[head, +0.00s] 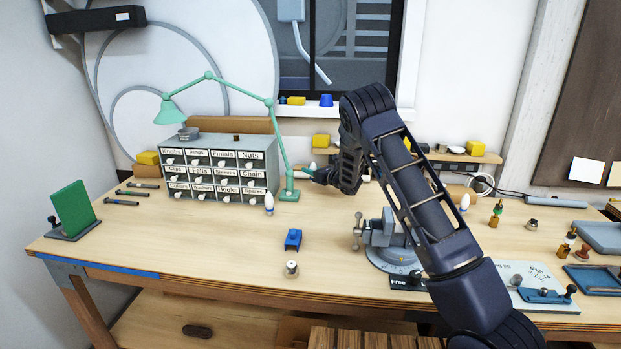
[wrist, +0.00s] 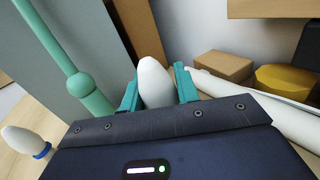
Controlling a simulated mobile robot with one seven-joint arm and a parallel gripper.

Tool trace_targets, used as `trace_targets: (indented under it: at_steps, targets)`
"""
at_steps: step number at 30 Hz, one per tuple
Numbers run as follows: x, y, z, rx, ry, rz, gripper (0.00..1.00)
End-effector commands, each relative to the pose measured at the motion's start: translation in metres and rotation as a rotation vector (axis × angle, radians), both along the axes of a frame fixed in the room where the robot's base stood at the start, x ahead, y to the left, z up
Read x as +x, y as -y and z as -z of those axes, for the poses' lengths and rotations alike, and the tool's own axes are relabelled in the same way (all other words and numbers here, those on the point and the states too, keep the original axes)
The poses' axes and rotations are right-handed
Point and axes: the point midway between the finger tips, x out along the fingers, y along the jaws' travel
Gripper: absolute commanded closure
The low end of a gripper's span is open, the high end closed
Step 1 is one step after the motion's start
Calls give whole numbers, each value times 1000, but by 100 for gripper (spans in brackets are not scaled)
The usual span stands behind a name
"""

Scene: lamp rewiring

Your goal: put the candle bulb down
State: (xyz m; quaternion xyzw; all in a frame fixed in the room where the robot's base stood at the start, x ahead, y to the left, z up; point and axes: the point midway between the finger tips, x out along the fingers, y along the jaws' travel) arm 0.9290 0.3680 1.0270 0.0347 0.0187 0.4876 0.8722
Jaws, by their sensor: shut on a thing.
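The candle bulb (wrist: 154,84), white and rounded, sits between the two teal fingertips of my gripper (wrist: 158,92) in the wrist view. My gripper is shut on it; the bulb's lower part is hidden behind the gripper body. In the head view my gripper (head: 316,175) is at the back of the bench, just right of the green lamp's post, and I cannot make out the held bulb there. Another white bulb with a blue collar (head: 269,203) stands upright in front of the drawer cabinet; a blue-collared white bulb also shows in the wrist view (wrist: 27,142).
The green lamp (head: 289,194) and the labelled drawer cabinet (head: 218,168) stand left of my gripper. A vise (head: 382,235), a blue block (head: 293,239) and a small metal part (head: 291,269) stand nearer. Another white bulb (head: 464,203) stands right. The bench's left front is clear.

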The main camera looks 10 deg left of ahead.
Motion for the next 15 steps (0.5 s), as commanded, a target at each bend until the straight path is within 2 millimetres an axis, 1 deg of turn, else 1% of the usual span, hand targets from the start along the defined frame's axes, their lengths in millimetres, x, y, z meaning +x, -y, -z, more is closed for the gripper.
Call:
trace_targets:
  at_steps: [1, 6, 15]
  targets:
    - [0, 0, 9, -2, -3, 0, 94]
    - [0, 0, 30, -1, -2, 0, 94]
    - [0, 0, 32, 0, 0, 0, 94]
